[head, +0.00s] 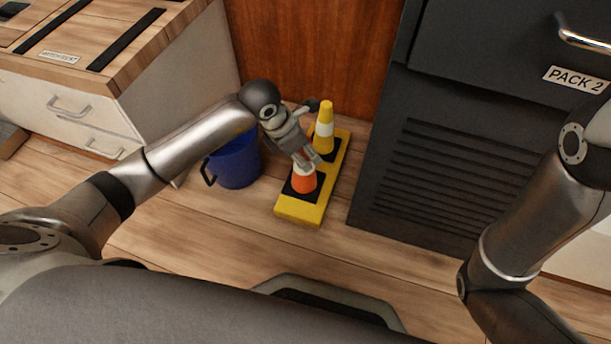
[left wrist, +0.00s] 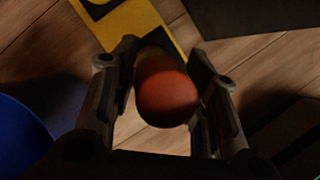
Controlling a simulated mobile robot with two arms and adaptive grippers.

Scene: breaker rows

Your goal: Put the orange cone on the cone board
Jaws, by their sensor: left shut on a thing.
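The orange cone (head: 304,182), with a pale band near its top, is upright at the near black square of the yellow cone board (head: 298,210). I cannot tell whether its base touches the board. My left gripper (head: 308,164) is shut on the cone's upper part. In the left wrist view, the cone's rounded orange end (left wrist: 167,92) lies between the two fingers (left wrist: 165,95), and part of the board (left wrist: 150,22) shows beyond. A yellow cone (head: 324,128) with a white band stands on the board's far square. My right gripper is out of view.
A blue bucket (head: 236,162) stands close to the board's left, under my left arm. A dark louvred cabinet (head: 430,180) rises at the right. A wooden panel (head: 305,50) closes off the back. The wood floor (head: 220,235) in front is clear.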

